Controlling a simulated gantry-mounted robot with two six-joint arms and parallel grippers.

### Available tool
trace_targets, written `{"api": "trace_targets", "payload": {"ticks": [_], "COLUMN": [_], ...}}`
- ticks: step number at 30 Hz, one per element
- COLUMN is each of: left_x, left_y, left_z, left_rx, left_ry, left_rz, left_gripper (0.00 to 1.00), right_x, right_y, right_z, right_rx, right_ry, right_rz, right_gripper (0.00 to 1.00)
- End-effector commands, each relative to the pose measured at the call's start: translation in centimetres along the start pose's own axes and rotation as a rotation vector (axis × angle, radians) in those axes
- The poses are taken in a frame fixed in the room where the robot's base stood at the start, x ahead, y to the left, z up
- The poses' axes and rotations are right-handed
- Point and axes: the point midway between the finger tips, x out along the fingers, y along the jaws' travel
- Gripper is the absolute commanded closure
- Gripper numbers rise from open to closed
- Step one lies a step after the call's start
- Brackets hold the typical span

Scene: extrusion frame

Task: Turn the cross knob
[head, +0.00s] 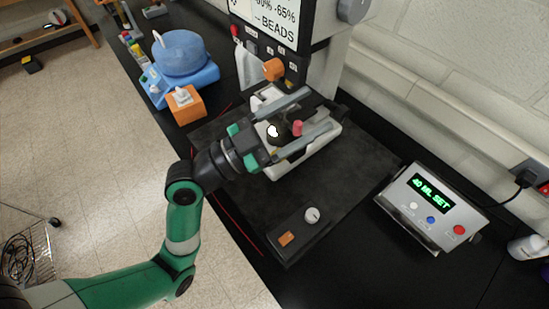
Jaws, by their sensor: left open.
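My left gripper (319,108) is open, with its two grey fingers spread over a white fixture (286,167) in the middle of the bench. A dark rounded part with a white patch (273,132) and a small pink-red peg (298,128) show between the fingers. I cannot tell whether the fingers touch either one. No cross shape is clear there. A small white knob (182,95) sits on an orange block (187,109) left of the gripper; its shape is too small to be sure of. My right gripper is out of view.
An orange knob (273,69) is on the tall machine (270,28) behind the gripper. A blue round device (181,54) stands at the back left. A display box (431,207) reading "40 ML SET" stands right. A dial plate (299,229) lies in front. Dark mat is bare around it.

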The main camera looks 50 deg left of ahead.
Motion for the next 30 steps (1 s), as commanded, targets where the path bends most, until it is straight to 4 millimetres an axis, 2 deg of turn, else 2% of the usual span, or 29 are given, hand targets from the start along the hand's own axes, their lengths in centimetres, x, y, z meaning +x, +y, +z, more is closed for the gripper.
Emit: {"api": "trace_targets", "payload": {"ticks": [1,5,8,9,12,15,18,23,26,30], "left_x": [-1.1,-4.6,-8.8,-10.9,-15.7,-18.6,-19.7,-19.5,-18.6,-16.2], "left_y": [0.0,0.5,0.9,0.9,0.9,1.3,1.6,1.6,1.4,1.1], "left_z": [1.6,5.4,8.7,10.0,12.6,13.9,14.4,14.5,14.7,15.4], "left_rx": [-0.023,-0.095,-0.189,-0.235,-0.349,-0.423,-0.453,-0.455,-0.456,-0.454], "left_ry": [-0.034,-0.102,-0.168,-0.199,-0.277,-0.320,-0.333,-0.334,-0.334,-0.332], "left_rz": [0.004,0.013,-0.014,-0.044,-0.141,-0.211,-0.238,-0.238,-0.234,-0.230], "left_gripper": [0.28,0.28,0.28,0.28,0.28,0.28,0.28,0.28,0.28,0.28], "right_x": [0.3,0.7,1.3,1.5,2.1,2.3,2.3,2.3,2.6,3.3], "right_y": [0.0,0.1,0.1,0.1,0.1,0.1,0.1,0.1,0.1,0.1], "right_z": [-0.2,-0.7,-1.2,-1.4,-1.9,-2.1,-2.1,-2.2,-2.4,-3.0], "right_rx": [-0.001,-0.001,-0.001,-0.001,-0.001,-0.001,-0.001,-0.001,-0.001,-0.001], "right_ry": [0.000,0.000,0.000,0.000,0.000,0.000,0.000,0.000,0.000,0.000], "right_rz": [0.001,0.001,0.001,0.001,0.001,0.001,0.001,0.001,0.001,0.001], "right_gripper": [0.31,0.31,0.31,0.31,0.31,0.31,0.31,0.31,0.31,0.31]}}
